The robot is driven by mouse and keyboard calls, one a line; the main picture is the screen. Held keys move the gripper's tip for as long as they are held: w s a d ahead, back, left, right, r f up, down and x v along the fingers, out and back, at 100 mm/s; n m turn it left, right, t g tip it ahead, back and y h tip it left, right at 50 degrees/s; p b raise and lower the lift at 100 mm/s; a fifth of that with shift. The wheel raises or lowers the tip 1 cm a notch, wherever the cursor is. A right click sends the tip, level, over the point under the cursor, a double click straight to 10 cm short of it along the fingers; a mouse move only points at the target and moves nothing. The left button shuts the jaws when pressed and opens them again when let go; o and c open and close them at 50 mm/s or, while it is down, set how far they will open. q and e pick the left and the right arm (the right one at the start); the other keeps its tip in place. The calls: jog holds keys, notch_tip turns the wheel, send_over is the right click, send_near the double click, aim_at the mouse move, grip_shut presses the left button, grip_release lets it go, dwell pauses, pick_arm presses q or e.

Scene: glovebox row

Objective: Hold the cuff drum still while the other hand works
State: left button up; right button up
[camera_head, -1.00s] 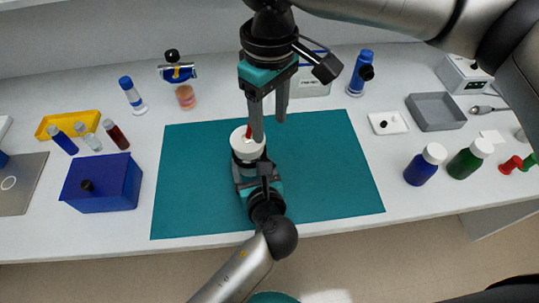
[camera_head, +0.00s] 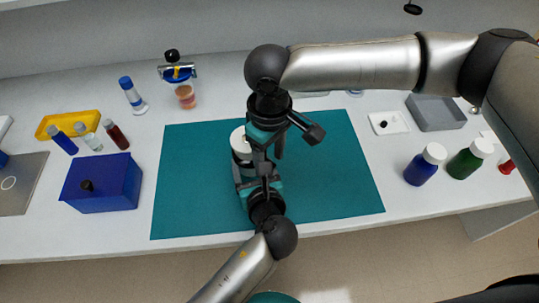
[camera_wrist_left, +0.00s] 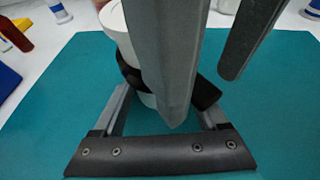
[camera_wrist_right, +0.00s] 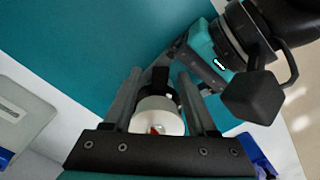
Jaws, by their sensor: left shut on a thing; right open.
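The cuff drum (camera_head: 238,141) is a white cylinder with a black band, near the middle of the teal mat. My left gripper (camera_head: 245,172) reaches it from the front and is shut on it. The drum (camera_wrist_left: 114,22) and its black band (camera_wrist_left: 130,74) show in the left wrist view, partly hidden by a finger of my right gripper (camera_wrist_left: 212,98). My right gripper (camera_wrist_right: 158,88) is open, close over the drum. In the right wrist view the drum's white top (camera_wrist_right: 160,116), with a small red mark, appears between its fingers. I cannot tell whether they touch it.
The teal mat (camera_head: 330,180) is mostly clear. A blue box (camera_head: 110,188), small vials and a yellow tray (camera_head: 88,122) stand left. A blue bottle (camera_head: 420,170), a green bottle (camera_head: 465,163) and a grey tray (camera_head: 435,112) stand right. My right arm hides part of the back.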

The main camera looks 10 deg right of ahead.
jog(key=shift+c, duration=0.3)
grip_shut()
dwell(1.0)
